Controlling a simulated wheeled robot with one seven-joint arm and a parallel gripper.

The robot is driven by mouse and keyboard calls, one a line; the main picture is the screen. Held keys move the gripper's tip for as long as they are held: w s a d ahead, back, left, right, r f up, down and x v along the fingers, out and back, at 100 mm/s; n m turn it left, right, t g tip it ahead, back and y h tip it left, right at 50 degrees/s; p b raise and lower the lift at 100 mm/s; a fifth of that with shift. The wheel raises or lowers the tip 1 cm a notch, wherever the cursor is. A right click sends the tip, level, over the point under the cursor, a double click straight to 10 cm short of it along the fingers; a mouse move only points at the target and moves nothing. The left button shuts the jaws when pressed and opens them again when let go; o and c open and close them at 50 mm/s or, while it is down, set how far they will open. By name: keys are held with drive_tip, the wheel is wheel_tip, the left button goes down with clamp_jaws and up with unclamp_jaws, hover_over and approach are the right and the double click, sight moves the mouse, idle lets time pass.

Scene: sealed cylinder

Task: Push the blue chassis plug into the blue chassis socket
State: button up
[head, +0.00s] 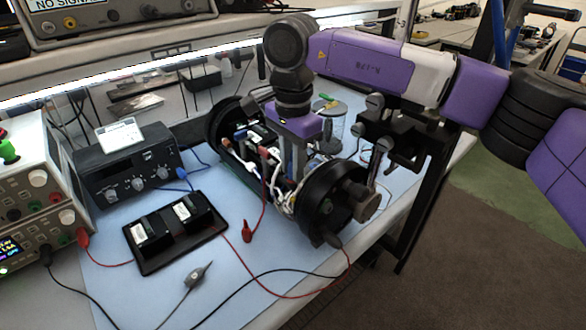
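The open black cylinder chassis (322,205) lies on the blue mat, with wires and small parts along its inside. My gripper (292,168) points down into the chassis, its fingers among the wires near the middle. The fingertips are partly hidden, and I cannot tell whether they hold anything. A small blue piece (241,134) shows inside the chassis, left of the gripper; I cannot tell whether it is the chassis plug or the socket. No joined or separate blue pair can be made out.
A black meter box (128,170) with a blue lead stands left. A black tray with two black blocks (175,232) lies in front. Red and black leads cross the blue mat (215,285). A clear jar (328,125) stands behind the chassis. Power supplies (35,200) line the left edge.

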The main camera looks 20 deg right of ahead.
clamp_jaws()
drive_tip(key=shift+r, duration=0.2)
idle(1.1)
drive_tip(key=shift+r+p, duration=1.8)
drive_tip(key=shift+r, duration=1.05)
drive_tip(key=shift+d, duration=0.1)
